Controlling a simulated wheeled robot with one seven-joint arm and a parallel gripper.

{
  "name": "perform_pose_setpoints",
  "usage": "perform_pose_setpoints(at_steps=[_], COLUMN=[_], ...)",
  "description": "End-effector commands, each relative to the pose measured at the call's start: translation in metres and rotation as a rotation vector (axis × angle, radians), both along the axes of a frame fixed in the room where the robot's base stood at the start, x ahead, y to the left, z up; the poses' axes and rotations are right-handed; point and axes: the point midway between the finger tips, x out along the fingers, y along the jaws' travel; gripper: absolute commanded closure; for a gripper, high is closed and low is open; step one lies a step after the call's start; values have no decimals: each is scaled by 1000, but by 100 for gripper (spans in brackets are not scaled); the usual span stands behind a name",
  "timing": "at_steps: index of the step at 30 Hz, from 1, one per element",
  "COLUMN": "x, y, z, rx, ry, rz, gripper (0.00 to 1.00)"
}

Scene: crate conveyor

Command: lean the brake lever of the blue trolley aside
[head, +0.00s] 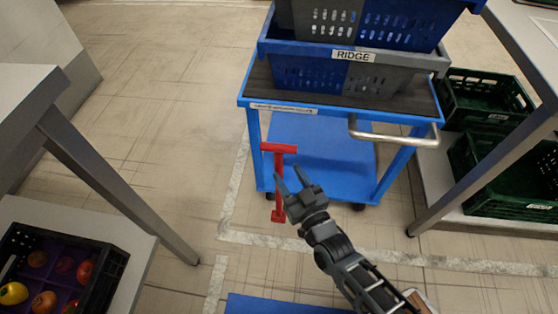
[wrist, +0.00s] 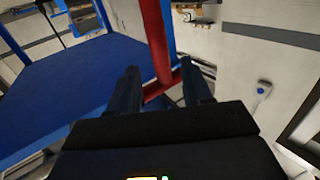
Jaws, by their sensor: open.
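The blue trolley (head: 316,146) stands ahead with blue and grey crates (head: 340,78) on its top deck. Its red brake lever (head: 279,172) stands upright at the trolley's left front corner, with a crossbar on top and a red foot below. My gripper (head: 288,179) is open in front of the lever, its fingertips close to the lever's stem. In the wrist view the red lever (wrist: 156,38) passes between the two fingers of my gripper (wrist: 163,82). I cannot tell whether either finger touches it. The trolley's blue lower deck (wrist: 62,88) fills the left of the wrist view.
A metal handle (head: 395,137) sticks out at the trolley's right front. Green crates (head: 488,100) stand on a low shelf at the right. A black crate of fruit (head: 106,268) sits at the lower left. The floor left of the trolley is clear.

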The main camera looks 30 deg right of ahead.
Motion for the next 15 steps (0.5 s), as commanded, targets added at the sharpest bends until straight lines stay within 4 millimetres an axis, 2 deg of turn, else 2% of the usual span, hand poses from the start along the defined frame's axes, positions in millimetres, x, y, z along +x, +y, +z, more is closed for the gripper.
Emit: perform_pose_setpoints(at_steps=[9,15], x=[48,63], y=[-1,-2], z=[0,0], rx=[1,0], ry=[-2,1], rz=[1,1], gripper=[51,51])
